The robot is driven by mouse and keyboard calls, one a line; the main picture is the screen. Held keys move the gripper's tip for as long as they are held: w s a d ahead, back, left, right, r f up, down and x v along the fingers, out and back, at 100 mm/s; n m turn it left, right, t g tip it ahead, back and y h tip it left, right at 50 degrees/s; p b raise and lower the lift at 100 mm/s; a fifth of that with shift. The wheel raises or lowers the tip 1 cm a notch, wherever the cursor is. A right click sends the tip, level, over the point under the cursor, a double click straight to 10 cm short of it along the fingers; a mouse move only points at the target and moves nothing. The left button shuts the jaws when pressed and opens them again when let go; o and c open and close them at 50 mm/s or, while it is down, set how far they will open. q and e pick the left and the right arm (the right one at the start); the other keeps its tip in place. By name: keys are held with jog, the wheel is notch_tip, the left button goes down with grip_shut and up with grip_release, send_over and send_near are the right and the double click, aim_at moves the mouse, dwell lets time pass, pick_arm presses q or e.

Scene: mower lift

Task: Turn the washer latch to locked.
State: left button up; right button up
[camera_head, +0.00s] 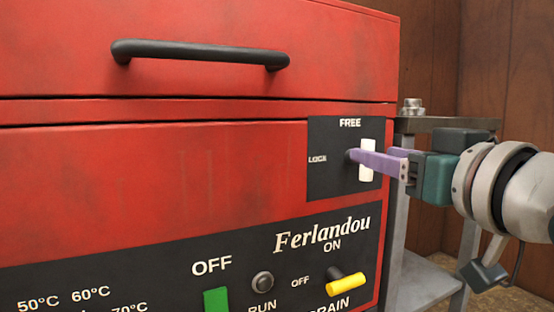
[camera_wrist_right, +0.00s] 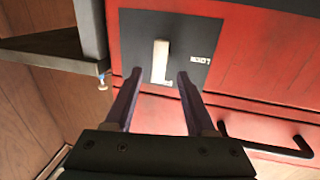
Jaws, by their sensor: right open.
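The washer latch (camera_head: 367,175) is a white bar standing upright on a dark square plate (camera_head: 331,181) marked FREE at the top and LOCK at the left. The bar points up toward FREE. My right gripper (camera_head: 358,157) reaches in from the right, its purple fingers crossing the middle of the bar in the head view. In the right wrist view, the latch (camera_wrist_right: 160,62) shows between the two spread fingertips (camera_wrist_right: 159,75), with a gap on each side. The right gripper is open and holds nothing; touch with the plate cannot be told. My left gripper is out of view.
The red washer front (camera_head: 150,185) has a black bar handle (camera_head: 200,53) above. Below are a green switch (camera_head: 216,300), a round RUN button (camera_head: 263,281) and a yellow-tipped drain knob (camera_head: 345,284). A grey metal stand (camera_head: 420,285) is beside the washer, before a wooden wall (camera_head: 505,60).

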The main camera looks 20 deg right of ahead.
jog(key=shift+w+d, duration=0.2)
jog(key=shift+w, duration=1.2)
grip_shut()
